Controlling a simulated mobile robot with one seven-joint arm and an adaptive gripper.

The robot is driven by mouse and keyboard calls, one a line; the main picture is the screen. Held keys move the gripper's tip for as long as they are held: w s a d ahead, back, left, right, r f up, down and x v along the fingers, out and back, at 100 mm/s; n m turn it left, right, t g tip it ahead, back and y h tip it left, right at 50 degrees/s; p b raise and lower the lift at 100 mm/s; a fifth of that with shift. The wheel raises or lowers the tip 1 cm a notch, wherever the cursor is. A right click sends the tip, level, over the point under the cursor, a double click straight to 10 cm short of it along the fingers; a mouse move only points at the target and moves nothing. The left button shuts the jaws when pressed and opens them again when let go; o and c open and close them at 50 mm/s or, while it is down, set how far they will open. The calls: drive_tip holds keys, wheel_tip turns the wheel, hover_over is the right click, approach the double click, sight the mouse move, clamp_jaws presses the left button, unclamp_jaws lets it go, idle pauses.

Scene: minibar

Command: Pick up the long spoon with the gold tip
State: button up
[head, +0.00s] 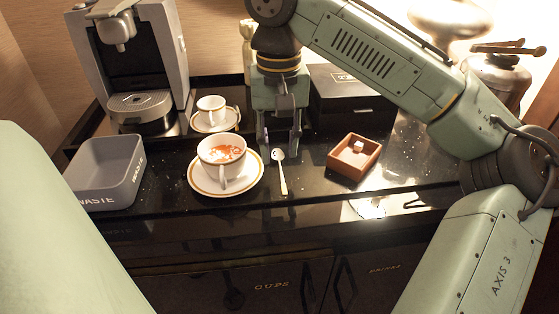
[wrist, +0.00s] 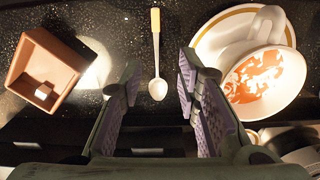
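A long spoon (head: 281,172) lies on the black counter between the large cup and a small wooden box. Its bowl points to the back and its pale gold-coloured handle end points to the front edge. In the wrist view the spoon (wrist: 156,58) lies between my two fingers in the picture, bowl nearest me, with clear gaps on both sides. My gripper (head: 280,150) is open and empty, pointing down near the bowl end; it also shows in the wrist view (wrist: 158,78). I cannot tell its exact height above the spoon.
A large cup (head: 221,157) on a gold-rimmed saucer (head: 250,182) stands close left. A wooden box (head: 340,165) with a cube is to the right. Also here are a small cup (head: 211,108), grey waste bin (head: 110,165), coffee machine (head: 160,60) and black box (head: 350,100) behind.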

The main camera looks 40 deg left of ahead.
sight(281, 171)
drive_tip(key=f, duration=0.3)
drive_tip(key=f+p, duration=0.1)
drive_tip(key=shift+w+f, duration=0.3)
drive_tip(key=shift+f, duration=0.1)
drive_tip(key=shift+c, duration=0.5)
clamp_jaws()
